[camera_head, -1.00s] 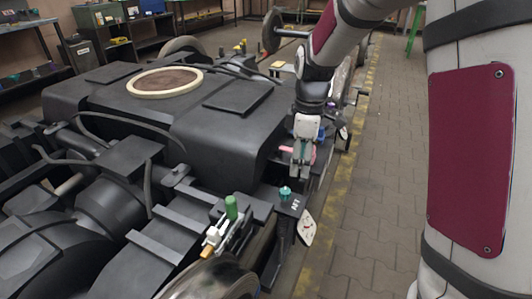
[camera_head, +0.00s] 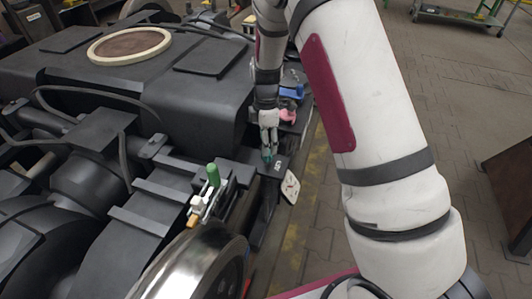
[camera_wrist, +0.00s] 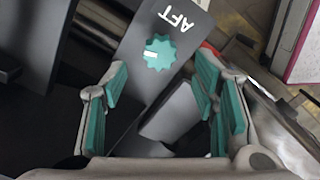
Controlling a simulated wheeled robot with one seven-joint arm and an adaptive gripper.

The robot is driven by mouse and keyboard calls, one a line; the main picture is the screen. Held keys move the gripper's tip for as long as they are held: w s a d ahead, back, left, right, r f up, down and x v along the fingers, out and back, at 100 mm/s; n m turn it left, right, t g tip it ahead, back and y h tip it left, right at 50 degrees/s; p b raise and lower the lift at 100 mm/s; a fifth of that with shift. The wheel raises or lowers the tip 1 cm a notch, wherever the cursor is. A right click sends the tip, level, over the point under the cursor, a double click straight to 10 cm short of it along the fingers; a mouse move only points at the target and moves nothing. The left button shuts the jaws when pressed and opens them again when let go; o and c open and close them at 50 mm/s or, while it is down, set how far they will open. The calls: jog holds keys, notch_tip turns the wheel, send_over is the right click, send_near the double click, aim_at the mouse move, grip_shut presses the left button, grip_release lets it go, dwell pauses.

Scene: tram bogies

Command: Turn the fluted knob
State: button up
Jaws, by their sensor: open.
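The fluted knob (camera_wrist: 159,54) is a teal, scalloped disc with a white mark on its face. It sits on a dark grey plate (camera_wrist: 150,25) lettered AFT. In the wrist view it lies ahead of my gripper (camera_wrist: 163,95), roughly midway between the two finger lines and beyond the tips. My gripper has teal-padded fingers spread wide, with nothing between them. In the head view my gripper (camera_head: 268,153) points down just above the AFT block (camera_head: 277,166), and the fingers largely hide the knob there.
A green-capped lever (camera_head: 213,175) stands left of the AFT block, near a shiny wheel (camera_head: 200,265). A white dial plate (camera_head: 291,187) hangs at the block's right. Pink and blue parts (camera_head: 290,92) lie behind my gripper.

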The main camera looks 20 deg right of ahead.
jog(key=shift+f+b, duration=0.55)
jog(key=shift+f, duration=1.8)
jog(key=c, duration=1.2)
